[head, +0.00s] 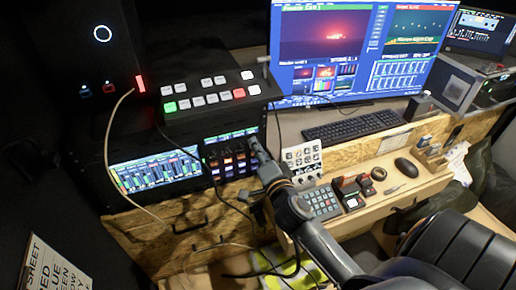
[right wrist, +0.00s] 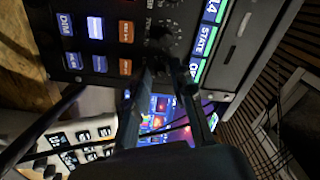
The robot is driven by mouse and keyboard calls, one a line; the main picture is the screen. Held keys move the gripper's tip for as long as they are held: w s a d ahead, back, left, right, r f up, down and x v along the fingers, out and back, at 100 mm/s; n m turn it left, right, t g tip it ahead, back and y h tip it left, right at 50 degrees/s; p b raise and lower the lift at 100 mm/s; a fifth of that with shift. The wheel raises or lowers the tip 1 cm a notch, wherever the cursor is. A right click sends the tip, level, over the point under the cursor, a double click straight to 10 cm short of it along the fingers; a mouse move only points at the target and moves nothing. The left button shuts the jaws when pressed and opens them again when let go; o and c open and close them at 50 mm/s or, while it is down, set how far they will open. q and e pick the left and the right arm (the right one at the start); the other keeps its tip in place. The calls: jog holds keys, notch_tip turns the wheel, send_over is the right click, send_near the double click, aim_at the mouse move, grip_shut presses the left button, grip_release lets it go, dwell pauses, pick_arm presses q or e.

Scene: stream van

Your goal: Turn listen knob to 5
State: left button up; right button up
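The listen knob seems to be the dark round knob (right wrist: 160,38) on the black rack panel, with a printed scale around it in the right wrist view. Its pointer and exact setting are too dark to read. My right gripper (right wrist: 168,72) has its two fingers apart just in front of the knob. I cannot tell whether they touch it. In the head view, my right gripper (head: 254,145) is at the right edge of the rack panel and hides the knob. My left gripper is not in view.
Lit buttons (head: 228,160) sit left of the gripper, and a switcher box (head: 218,95) stands above. A small white key panel (head: 302,160), a calculator-like keypad (head: 320,203) and a keyboard (head: 355,126) are to the right. A beige cable (head: 106,150) hangs at the left.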

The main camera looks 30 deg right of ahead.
grip_shut()
jog(key=shift+f+m+p, duration=0.15)
jog(key=shift+m+p, duration=3.7)
jog(key=shift+m, duration=11.05)
